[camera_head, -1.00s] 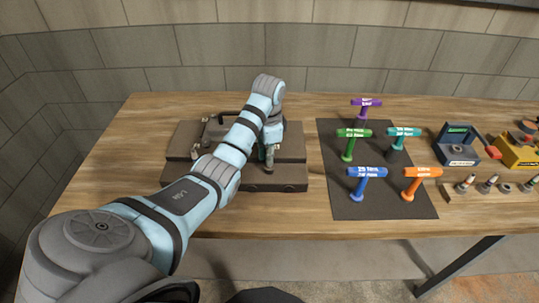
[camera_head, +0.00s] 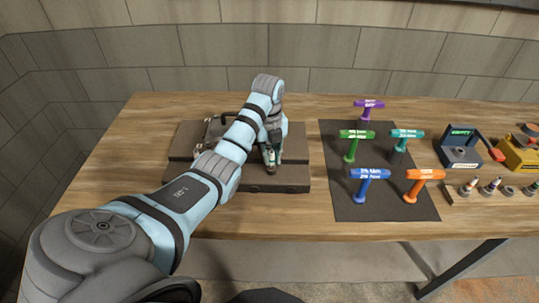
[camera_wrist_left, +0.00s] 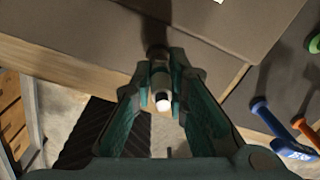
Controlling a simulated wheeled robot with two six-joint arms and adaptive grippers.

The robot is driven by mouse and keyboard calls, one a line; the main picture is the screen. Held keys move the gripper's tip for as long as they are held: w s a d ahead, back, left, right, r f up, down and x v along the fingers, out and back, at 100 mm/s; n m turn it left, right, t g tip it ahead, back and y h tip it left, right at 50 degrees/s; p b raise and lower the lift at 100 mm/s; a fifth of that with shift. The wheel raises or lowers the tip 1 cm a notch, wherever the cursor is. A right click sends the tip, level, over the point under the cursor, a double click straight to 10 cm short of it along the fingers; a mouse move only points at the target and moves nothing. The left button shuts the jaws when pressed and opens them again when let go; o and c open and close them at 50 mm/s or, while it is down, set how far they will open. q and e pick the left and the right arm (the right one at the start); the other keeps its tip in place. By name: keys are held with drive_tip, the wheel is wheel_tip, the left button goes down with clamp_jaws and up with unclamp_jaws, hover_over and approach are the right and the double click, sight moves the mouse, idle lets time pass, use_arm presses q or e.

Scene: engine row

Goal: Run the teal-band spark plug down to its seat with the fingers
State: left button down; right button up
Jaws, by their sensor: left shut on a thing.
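The spark plug (camera_wrist_left: 161,101) shows in the left wrist view with its white end towards the camera. I cannot make out its teal band there. My left gripper (camera_wrist_left: 160,82) is shut on the plug, with one finger on each side of it. In the head view my left gripper (camera_head: 271,160) points down over the front right part of the dark engine block (camera_head: 255,188). The plug's lower end and its hole are hidden, so I cannot tell how deep it sits. My right gripper is in neither view.
Further right are a dark tester-like box (camera_head: 459,158), a yellow box (camera_head: 520,154) and a rack (camera_head: 462,198) of plugs. The table's front left is clear.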

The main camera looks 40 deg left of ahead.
use_arm(q)
drive_tip(key=shift+d, duration=0.1)
drive_tip(key=c, duration=1.8)
unclamp_jaws()
drive_tip(key=shift+w, duration=0.1)
drive_tip(key=o, duration=0.3)
drive_tip(key=shift+w+f, duration=0.1)
drive_tip(key=shift+w, duration=0.1)
drive_tip(key=shift+s, duration=0.2)
